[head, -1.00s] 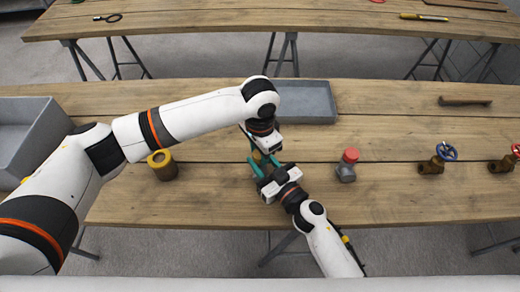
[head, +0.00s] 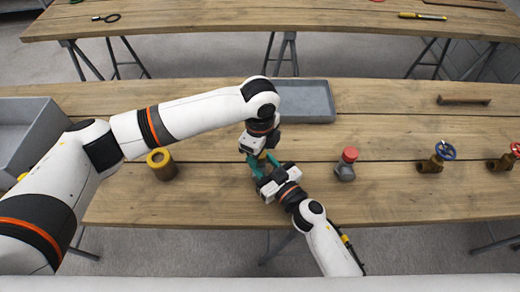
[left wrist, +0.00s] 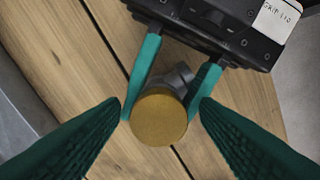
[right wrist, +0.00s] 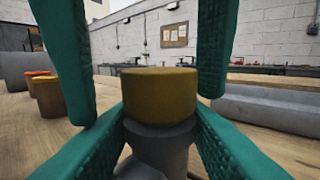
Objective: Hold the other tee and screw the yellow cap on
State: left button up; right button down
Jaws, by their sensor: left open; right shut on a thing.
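The yellow cap (left wrist: 159,118) sits on top of the grey tee, seen from above in the left wrist view. In the right wrist view the cap (right wrist: 158,93) looks level on the upright grey tee (right wrist: 158,142). My right gripper (head: 262,168) is shut on the tee's body, below the cap. My left gripper (head: 257,153) points down over the cap, open, with one finger on each side and gaps between the fingers and the cap. In the head view the two grippers mostly hide the cap and tee.
A grey tee with a red cap (head: 347,166) stands to the right. Brass valves (head: 432,163) are at the far right. A grey tray (head: 303,102) lies behind the grippers. A grey bin (head: 28,130) is at the left.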

jog(key=shift+s+f, duration=0.1)
jog(key=shift+f, duration=0.15)
pick_arm(q)
jog(key=shift+a+r, duration=0.1)
jog(key=shift+r, duration=2.15)
jog(key=shift+c, duration=0.5)
jog(key=n, duration=0.3)
jog(key=shift+r, duration=0.35)
jog(key=n, duration=0.2)
jog(key=r+n, duration=0.1)
jog(key=n, duration=0.3)
jog(key=r+n, duration=0.1)
jog(key=n, duration=0.4)
jog(key=shift+r+n, duration=0.4)
